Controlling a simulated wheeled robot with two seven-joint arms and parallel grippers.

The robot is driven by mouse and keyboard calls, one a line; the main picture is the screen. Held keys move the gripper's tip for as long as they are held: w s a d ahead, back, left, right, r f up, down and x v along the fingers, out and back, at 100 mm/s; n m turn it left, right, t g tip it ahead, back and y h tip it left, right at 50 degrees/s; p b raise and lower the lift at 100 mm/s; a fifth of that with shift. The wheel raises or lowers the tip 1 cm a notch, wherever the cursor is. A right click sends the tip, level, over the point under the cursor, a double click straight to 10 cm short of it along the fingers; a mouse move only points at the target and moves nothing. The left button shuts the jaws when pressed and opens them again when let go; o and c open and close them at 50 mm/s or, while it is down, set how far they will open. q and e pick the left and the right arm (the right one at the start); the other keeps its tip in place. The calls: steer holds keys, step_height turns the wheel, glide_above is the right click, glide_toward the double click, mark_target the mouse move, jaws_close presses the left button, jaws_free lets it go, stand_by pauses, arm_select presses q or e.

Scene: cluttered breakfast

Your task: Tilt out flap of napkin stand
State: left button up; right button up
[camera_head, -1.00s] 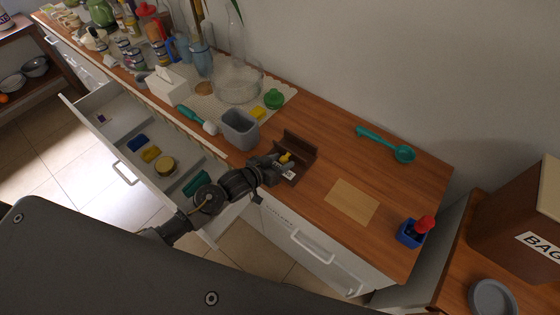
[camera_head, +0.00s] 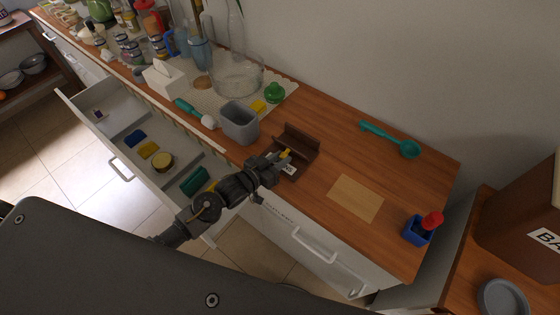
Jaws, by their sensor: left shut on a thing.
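The dark brown napkin stand (camera_head: 301,140) is on the wooden counter, near its front edge. Its raised back part shows behind my gripper. A small yellow piece (camera_head: 286,153) and a pale label (camera_head: 290,170) show at its front, where the flap is. My left gripper (camera_head: 279,160) reaches in from the lower left and is shut at the yellow piece on the front of the stand. The fingers partly hide the flap, so its exact angle is hard to tell. My right gripper is not in view.
A grey bin (camera_head: 239,124) stands just left of the stand. An open drawer (camera_head: 131,127) holding several items juts out below left. To the right are a teal scoop (camera_head: 390,139), a tan mat (camera_head: 355,198) and a blue box (camera_head: 417,231). Counter behind the stand is clear.

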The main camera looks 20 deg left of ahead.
arm_select(q)
steer(key=o, duration=1)
steer(key=shift+b+v, duration=0.85)
steer(key=shift+v, duration=4.6)
steer(key=shift+d, duration=0.1)
